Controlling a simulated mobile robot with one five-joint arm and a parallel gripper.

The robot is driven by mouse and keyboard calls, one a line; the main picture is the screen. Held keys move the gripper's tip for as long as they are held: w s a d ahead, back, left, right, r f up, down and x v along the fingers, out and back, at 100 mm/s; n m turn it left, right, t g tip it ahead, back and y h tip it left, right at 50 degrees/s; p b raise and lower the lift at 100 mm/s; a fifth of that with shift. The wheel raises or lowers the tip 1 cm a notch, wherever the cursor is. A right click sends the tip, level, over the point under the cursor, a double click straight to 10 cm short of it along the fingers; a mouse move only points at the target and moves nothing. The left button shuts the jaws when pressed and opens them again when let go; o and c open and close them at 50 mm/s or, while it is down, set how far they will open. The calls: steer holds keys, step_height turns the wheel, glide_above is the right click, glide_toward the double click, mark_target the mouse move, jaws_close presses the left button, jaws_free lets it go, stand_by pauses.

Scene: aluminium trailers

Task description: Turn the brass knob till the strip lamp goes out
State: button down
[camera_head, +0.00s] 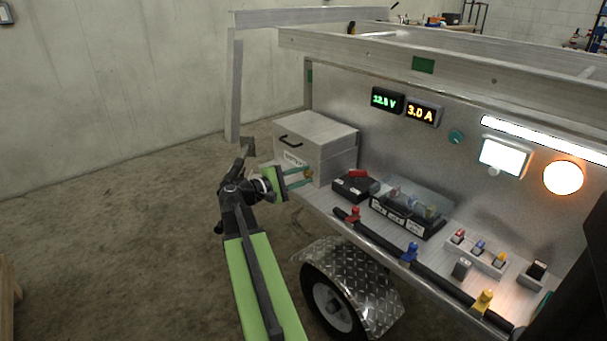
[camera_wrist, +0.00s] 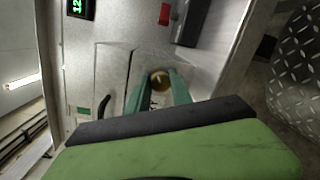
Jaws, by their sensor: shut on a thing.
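The brass knob (camera_wrist: 160,77) sits on the front of the grey metal box (camera_head: 318,132) at the left end of the trailer's shelf. My gripper (camera_head: 309,177) reaches the box front from the left, and its green fingers are shut on the knob. In the wrist view the fingertips (camera_wrist: 158,82) lie on either side of the knob, whose round face shows between them. In the head view the knob is mostly hidden by the fingers. The strip lamp (camera_head: 545,138) on the upper right of the back panel is lit bright white.
A green voltage display (camera_head: 387,100) and an amber current display (camera_head: 422,112) glow on the panel. A square lamp (camera_head: 505,156) and a round orange lamp (camera_head: 563,177) are lit. A black battery box (camera_head: 355,186) and clear-covered switches stand right of the grey box. A wheel guard (camera_head: 350,275) bulges below.

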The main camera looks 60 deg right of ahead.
steer(key=shift+s+a+f+m, duration=0.1)
steer(key=shift+m, duration=0.2)
steer(key=c, duration=1.1)
jaws_free()
steer(key=shift+c, duration=0.2)
steer(key=v, duration=1.7)
steer(key=shift+w+p, duration=0.2)
steer(key=shift+p, duration=0.2)
steer(key=shift+a, duration=0.15)
